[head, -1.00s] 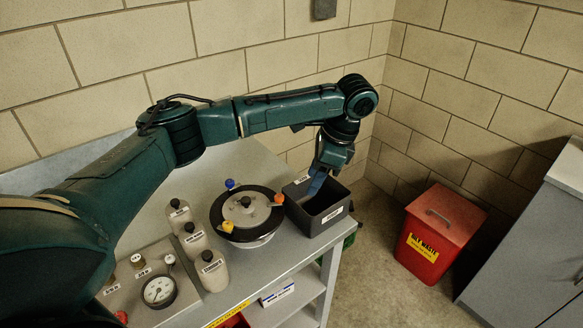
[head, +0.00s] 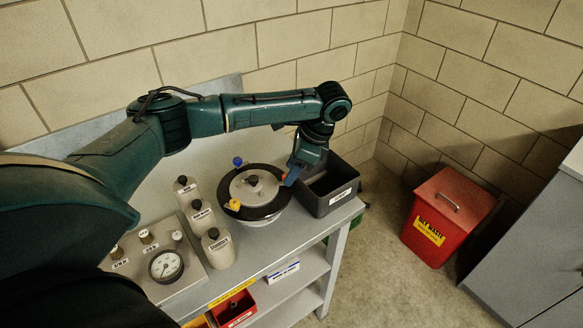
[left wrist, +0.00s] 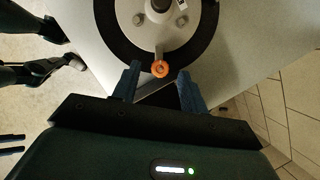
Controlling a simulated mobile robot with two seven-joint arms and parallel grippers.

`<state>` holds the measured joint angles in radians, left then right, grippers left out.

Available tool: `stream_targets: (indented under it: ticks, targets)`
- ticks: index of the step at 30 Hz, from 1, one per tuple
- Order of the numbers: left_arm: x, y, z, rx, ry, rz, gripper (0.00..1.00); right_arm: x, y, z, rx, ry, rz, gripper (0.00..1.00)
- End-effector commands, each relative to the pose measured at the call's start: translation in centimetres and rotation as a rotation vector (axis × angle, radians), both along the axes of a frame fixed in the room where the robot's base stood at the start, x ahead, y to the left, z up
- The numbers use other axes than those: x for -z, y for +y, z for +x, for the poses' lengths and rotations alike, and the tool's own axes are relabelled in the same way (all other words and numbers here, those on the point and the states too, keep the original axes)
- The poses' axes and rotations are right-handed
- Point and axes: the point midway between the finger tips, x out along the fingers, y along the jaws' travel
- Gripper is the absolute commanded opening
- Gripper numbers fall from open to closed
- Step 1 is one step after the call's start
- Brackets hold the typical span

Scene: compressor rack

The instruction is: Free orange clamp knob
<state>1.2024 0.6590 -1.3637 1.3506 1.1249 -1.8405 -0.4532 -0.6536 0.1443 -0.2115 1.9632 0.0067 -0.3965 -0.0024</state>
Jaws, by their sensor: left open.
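The round vessel (head: 277,201) stands on the bench with a black ring and a pale lid (left wrist: 166,18). The orange clamp knob (left wrist: 160,69) is on its rim, at the end of a short stem in the left wrist view. My left gripper (left wrist: 159,88) is open, with one blue finger on each side of the knob near the tips. I see no clear contact. In the head view my left gripper (head: 291,176) is at the vessel's right edge and mostly hides the orange knob. A blue knob (head: 237,161) and a yellow knob (head: 234,204) sit elsewhere on the rim.
A dark open bin (head: 345,201) stands close right of the vessel. Several labelled bottles (head: 203,217) and a gauge panel (head: 167,266) are on the left. A red waste box (head: 440,215) is on the floor. Dark parts at the left wrist view's left edge may be mine.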

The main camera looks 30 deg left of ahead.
Motion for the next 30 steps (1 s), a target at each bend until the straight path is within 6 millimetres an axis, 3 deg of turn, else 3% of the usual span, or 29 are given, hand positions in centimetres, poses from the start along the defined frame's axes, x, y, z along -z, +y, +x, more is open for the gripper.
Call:
stream_targets:
  ticks: [12,27,30]
  targets:
    - [0.80,0.29,-0.16,0.000,0.000,0.000,0.42,0.59,-0.06,-0.19,-0.002,0.012,-0.005,0.36]
    - [0.76,0.26,-0.14,0.000,0.000,0.000,0.02,0.38,0.01,-0.05,-0.002,0.007,-0.003,0.36]
    - [0.75,0.25,-0.14,0.000,0.000,0.000,0.00,0.37,0.01,-0.04,-0.002,0.006,-0.003,0.36]
